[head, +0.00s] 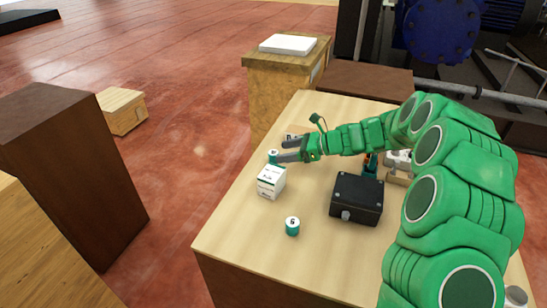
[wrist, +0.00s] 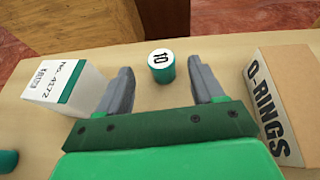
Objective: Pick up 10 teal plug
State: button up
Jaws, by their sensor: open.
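The teal plug marked 10 (wrist: 161,66) stands upright on the table, its white top showing the number. In the wrist view it sits beyond and between the fingertips of my gripper (wrist: 161,78), apart from both fingers. In the head view the plug (head: 272,156) is near the table's left edge, just by the fingertips of my gripper (head: 283,151). My gripper is open and empty, low over the table. Another teal plug (head: 292,226), its top seeming to read 5, stands near the front of the table.
A white box with a teal stripe (wrist: 66,85) stands close left of my gripper, and an O-RINGS carton (wrist: 283,105) close right. A black case (head: 357,198) sits mid-table. The wooden tabletop (head: 240,228) is clear at the front left.

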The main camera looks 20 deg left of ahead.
aim_at(270, 151)
jog(key=shift+x, duration=2.6)
jog(key=shift+d+f, duration=0.1)
jog(key=shift+c, duration=0.5)
jog(key=c, duration=1)
jog(key=shift+r, duration=0.5)
notch_tip(270, 151, up, 3)
jog(key=shift+f, duration=0.25)
jog(key=s+d+r, duration=0.7)
jog(key=s+r, duration=0.2)
jog(key=s, duration=0.2)
jog(key=shift+s+d+r, duration=0.3)
jog(key=shift+s, duration=0.05)
